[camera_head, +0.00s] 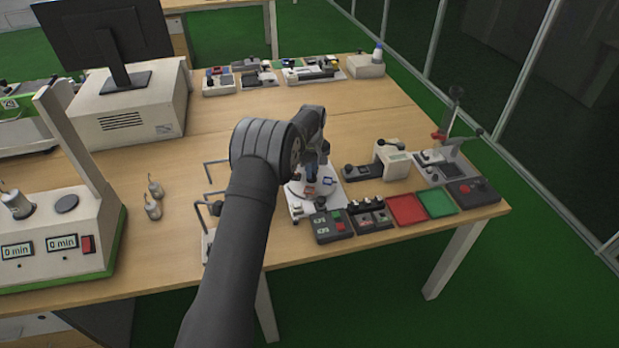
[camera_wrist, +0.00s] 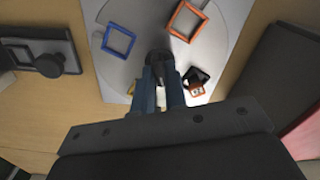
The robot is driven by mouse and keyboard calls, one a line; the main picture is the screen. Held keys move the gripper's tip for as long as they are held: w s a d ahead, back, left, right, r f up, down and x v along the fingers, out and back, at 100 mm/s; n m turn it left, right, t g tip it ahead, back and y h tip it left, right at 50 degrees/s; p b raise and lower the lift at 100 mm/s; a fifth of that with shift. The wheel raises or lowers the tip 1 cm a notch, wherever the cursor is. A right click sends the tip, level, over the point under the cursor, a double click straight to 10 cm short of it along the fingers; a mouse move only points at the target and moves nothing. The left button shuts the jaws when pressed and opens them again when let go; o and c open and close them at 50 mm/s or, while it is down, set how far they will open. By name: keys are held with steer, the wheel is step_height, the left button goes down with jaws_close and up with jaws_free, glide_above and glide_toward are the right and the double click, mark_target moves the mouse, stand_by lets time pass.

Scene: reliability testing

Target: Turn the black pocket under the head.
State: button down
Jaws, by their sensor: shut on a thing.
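My gripper (camera_head: 313,173) points down over a light plate with a grey round disc (camera_wrist: 150,22). Its blue fingers (camera_wrist: 160,85) are shut on a dark knob (camera_wrist: 161,58) at the disc's middle. In the wrist view a black pocket (camera_wrist: 194,74) lies on the disc right of the fingers, with a small orange and white piece (camera_wrist: 197,90) at it. A blue square pocket (camera_wrist: 118,41) is at the upper left, and an orange one (camera_wrist: 188,20) at the upper right. A yellow bit (camera_wrist: 131,88) shows left of the fingers, mostly hidden. I cannot make out the head clearly.
A black control box (camera_head: 332,226) stands at the plate's front, with red (camera_head: 406,209) and green (camera_head: 437,203) trays farther right. A device with a dark knob (camera_wrist: 45,62) stands close beside the plate. Bare wood lies behind the plate.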

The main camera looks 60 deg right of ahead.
steer(key=m, duration=0.6)
steer(key=shift+m, duration=3.6)
steer(key=c, duration=1.6)
jaws_free()
steer(key=shift+r, duration=2.25)
steer(key=shift+f, duration=0.1)
